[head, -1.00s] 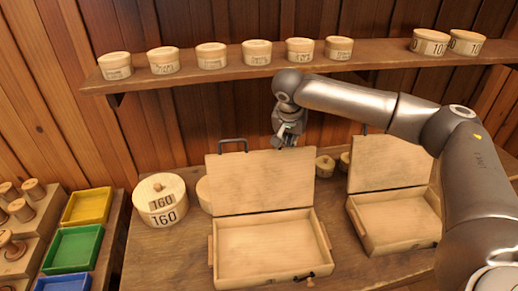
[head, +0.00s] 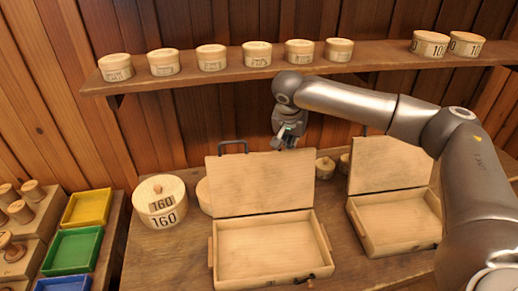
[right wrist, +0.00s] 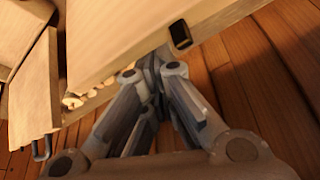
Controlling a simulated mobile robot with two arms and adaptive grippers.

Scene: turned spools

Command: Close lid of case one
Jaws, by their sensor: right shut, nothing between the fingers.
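Two pale wooden cases stand on the bench with their lids raised; I cannot tell which is case one. The middle case (head: 262,283) has an empty tray and an upright lid (head: 260,183) with a dark handle on its top edge. The right case (head: 398,222) is also empty, its lid (head: 388,165) up. My right gripper (head: 286,143) is shut and empty at the top edge of the middle lid, right of the handle; contact is unclear. In the right wrist view its fingers (right wrist: 158,62) are together beside a wooden panel. My left gripper is not in view.
A shelf (head: 215,79) with several round boxes runs above the bench. A round box marked 160 (head: 160,203) stands left of the middle case. Small knobbed pots (head: 325,168) stand between the lids. Coloured trays (head: 73,250) lie at the left.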

